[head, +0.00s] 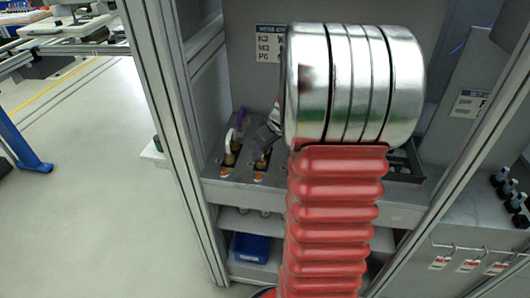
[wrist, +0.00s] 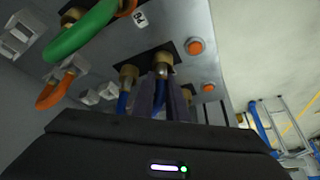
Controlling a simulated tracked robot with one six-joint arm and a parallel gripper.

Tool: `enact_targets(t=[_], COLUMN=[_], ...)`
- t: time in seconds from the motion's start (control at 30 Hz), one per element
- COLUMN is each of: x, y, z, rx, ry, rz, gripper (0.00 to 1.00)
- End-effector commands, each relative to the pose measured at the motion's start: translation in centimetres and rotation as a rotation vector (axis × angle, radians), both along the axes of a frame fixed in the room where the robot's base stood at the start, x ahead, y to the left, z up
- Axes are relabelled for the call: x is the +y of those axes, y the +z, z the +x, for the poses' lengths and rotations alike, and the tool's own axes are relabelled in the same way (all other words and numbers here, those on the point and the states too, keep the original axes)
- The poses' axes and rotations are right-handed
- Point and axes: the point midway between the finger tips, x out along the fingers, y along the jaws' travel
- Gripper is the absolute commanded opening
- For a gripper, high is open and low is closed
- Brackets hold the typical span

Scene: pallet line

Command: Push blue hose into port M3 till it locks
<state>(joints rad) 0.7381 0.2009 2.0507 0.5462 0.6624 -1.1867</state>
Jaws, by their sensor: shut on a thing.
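My gripper (wrist: 162,100) shows in the wrist view as two dark purplish fingers shut on the blue hose (wrist: 160,104). The metal end of the hose is at a brass port (wrist: 164,59) in the grey panel; I cannot tell whether it is seated. No M3 mark is readable beside this port. A second brass fitting (wrist: 128,74) with a blue piece below it is just to the left. In the head view my wrist and red-sleeved arm hide most of the gripper. Brass fittings (head: 230,157) show left of it, and the hose cannot be made out.
Orange round buttons (wrist: 195,46) sit beside the ports. A green hose (wrist: 82,36) and an orange hose (wrist: 58,90) loop close by on the left. A sign (head: 270,43) is on the back wall. A frame post (head: 172,110) stands left, and a blue bin (head: 251,248) below.

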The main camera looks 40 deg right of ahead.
Motion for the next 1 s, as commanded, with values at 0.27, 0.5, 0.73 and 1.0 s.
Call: enact_targets(t=[0.27,0.5,0.73,1.0], x=[0.49,0.52,0.56,0.57], y=[-3.22,-3.45,-3.55,-3.55], z=[-0.75,-0.67,-0.59,-0.55], rx=[0.041,0.042,0.043,0.043], ry=[-0.001,-0.001,0.0,0.0], rz=[0.02,0.02,0.019,0.019], gripper=[0.0,0.0,0.0,0.0])
